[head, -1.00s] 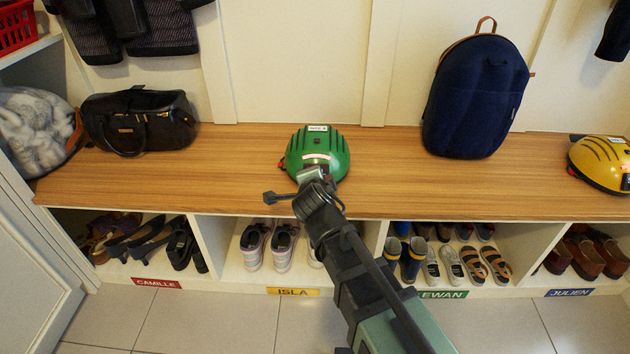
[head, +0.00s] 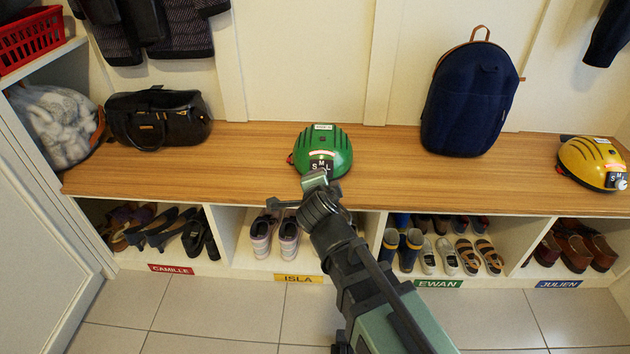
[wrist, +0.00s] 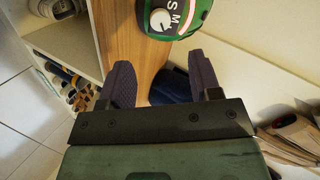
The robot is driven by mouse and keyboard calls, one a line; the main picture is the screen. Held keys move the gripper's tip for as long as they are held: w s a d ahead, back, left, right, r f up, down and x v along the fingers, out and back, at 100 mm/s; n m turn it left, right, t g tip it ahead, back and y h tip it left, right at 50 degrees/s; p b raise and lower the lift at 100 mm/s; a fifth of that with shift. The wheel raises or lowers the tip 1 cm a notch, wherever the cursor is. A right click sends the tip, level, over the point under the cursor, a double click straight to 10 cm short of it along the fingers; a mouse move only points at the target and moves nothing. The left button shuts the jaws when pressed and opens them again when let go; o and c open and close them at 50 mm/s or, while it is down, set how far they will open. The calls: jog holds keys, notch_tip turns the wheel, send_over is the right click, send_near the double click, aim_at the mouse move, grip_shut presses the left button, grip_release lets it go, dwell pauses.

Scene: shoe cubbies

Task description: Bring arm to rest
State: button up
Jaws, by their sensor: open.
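My gripper (wrist: 163,78) is open and empty in the wrist view, its two dark fingers spread apart. In the head view, my gripper (head: 300,196) is at the bench's front edge, just in front of the green helmet (head: 324,140). The helmet sits on the wooden bench (head: 385,180). In the wrist view, the green helmet (wrist: 183,8) shows its S M L panel and white dial beyond the fingertips. Nothing is between the fingers. My arm hides part of the cubbies below the bench.
A black bag (head: 180,128), a navy backpack (head: 468,100) and a yellow helmet (head: 592,160) stand on the bench. Cubbies below hold several shoes, such as sandals (head: 480,256). The tiled floor (head: 220,310) in front is clear.

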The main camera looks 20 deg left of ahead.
jog(key=shift+s, duration=0.15)
